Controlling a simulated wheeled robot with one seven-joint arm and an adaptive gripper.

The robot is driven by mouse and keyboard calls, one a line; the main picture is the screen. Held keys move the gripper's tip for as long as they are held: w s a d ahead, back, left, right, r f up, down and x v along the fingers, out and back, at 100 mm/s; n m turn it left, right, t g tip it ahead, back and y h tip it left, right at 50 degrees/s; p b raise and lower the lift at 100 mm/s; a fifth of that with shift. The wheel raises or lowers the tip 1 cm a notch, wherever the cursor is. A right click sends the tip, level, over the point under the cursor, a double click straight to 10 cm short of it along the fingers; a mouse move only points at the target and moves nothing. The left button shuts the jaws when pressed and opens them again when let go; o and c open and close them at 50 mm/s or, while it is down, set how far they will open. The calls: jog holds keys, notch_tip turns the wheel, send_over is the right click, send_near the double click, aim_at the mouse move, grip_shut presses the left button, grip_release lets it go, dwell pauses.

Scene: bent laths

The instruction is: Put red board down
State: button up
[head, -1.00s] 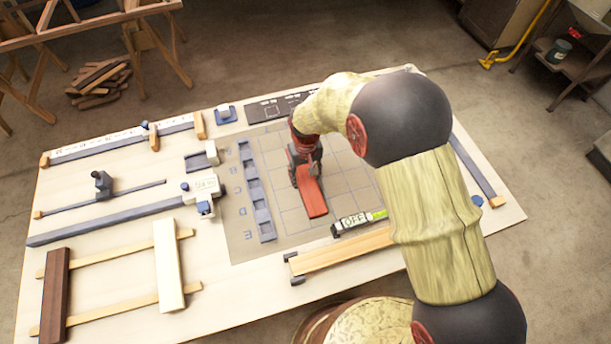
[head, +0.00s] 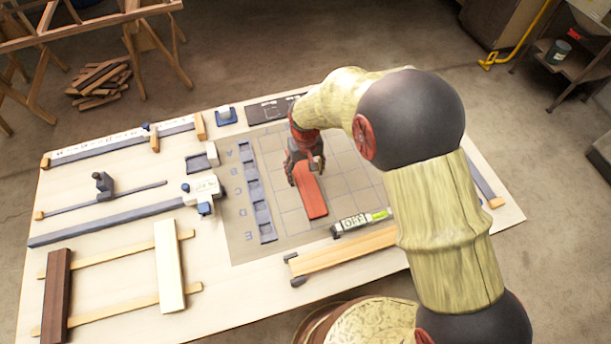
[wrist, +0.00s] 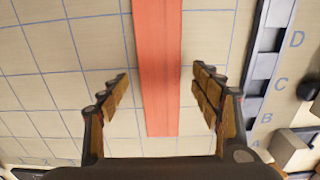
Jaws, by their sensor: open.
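The red board (head: 311,194) lies on the gridded mat (head: 352,178), to the right of the slotted grey strip. In the wrist view the red board (wrist: 158,70) runs from the top edge down between the fingers. My gripper (head: 305,173) is over the board's far end. In the wrist view my gripper (wrist: 160,95) is open, with one finger on each side of the board and a clear gap on both sides. The board's far end is partly hidden by my gripper in the head view.
The slotted grey strip (head: 256,192) with letters stands left of the board. A small marked device (head: 352,224) and a light wooden lath (head: 345,249) lie in front. A dark board (head: 56,290) and a cream board (head: 169,265) rest on two laths at left.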

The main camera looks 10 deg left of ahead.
aim_at(306, 180)
notch_tip(306, 180, up, 9)
jog(key=p, duration=0.1)
jog(key=shift+r, duration=0.1)
jog(key=s+d+r+m+t, duration=0.2)
jog(key=s+d+r+m, duration=0.1)
jog(key=d+r, duration=1.35)
jog(key=s+d+r+m+t, duration=0.1)
jog(key=s+d+r, duration=0.3)
jog(key=s+d, duration=0.3)
jog(key=s+d+r+m+t, duration=0.2)
jog(key=s+d+r, duration=0.2)
jog(key=s+d, duration=0.4)
jog(key=shift+s+d+t, duration=0.15)
jog(key=shift+s+t, duration=0.15)
jog(key=shift+s, duration=0.8)
notch_tip(306, 180, down, 3)
jog(key=b, duration=0.3)
jog(key=shift+f, duration=0.15)
